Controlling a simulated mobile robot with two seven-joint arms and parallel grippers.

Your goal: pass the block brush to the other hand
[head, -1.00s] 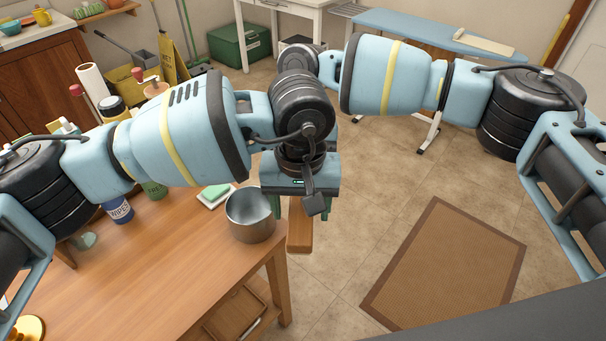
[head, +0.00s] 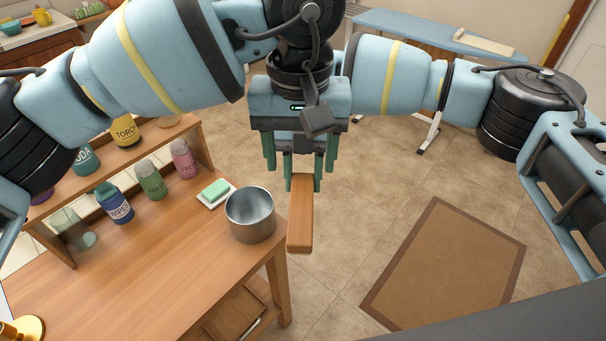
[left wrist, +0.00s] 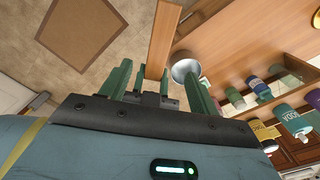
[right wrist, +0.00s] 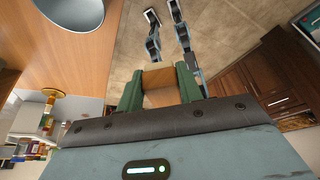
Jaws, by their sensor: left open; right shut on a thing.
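The block brush (head: 300,222) shows as a plain wooden block pointing towards the front of the head view, just right of the table corner. In the left wrist view the block (left wrist: 163,38) runs away from between the open fingers (left wrist: 160,84).
A metal pot (head: 250,216) stands on the wooden table (head: 165,265), close left of the block. A green sponge on a dish (head: 214,192) and several bottles (head: 150,180) stand behind it. A brown mat (head: 445,262) lies on the open floor at right.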

